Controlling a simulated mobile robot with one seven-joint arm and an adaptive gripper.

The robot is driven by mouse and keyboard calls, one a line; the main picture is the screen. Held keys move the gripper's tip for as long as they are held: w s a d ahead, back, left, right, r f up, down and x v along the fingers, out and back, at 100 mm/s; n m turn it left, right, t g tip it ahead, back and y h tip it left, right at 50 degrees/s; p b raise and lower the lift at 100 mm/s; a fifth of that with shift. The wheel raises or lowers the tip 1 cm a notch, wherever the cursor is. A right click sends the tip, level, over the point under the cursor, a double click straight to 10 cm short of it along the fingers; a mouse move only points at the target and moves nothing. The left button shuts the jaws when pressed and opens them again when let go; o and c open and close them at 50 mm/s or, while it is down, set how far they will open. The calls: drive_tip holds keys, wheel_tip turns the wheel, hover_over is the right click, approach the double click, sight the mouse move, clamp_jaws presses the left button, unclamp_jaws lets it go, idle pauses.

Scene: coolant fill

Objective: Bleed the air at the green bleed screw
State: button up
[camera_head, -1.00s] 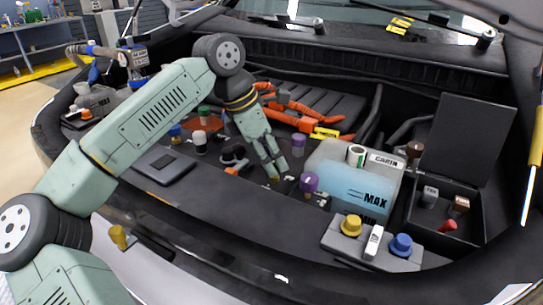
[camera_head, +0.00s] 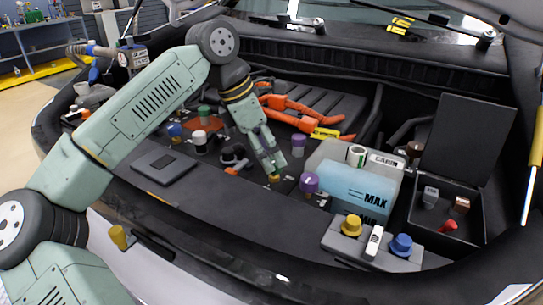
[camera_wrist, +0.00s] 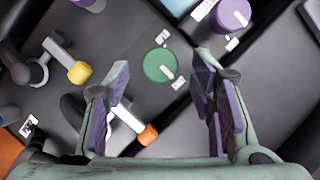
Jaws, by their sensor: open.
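In the wrist view, a round green knob (camera_wrist: 160,66) with a pale pointer mark lies ahead, between the lines of my two fingers. My gripper (camera_wrist: 163,80) is open, with purple pads apart and nothing between them. The knob looks apart from both pads. In the head view, my gripper (camera_head: 272,167) points down over the engine bay, left of the reservoir. I cannot make out this green knob there; the gripper may hide it. A separate dark green cap (camera_head: 204,112) stands farther left in that view.
A yellow-tipped lever (camera_wrist: 78,72) and an orange-tipped lever (camera_wrist: 147,133) lie close by. A purple knob (camera_wrist: 233,14) is at upper right. The reservoir (camera_head: 355,187) and an open black box (camera_head: 447,225) stand to the right. Orange cables (camera_head: 300,113) run behind my gripper.

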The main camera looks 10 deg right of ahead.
drive_tip(key=v, duration=0.9)
drive_tip(key=shift+r, duration=0.4)
drive_tip(key=shift+a, duration=0.1)
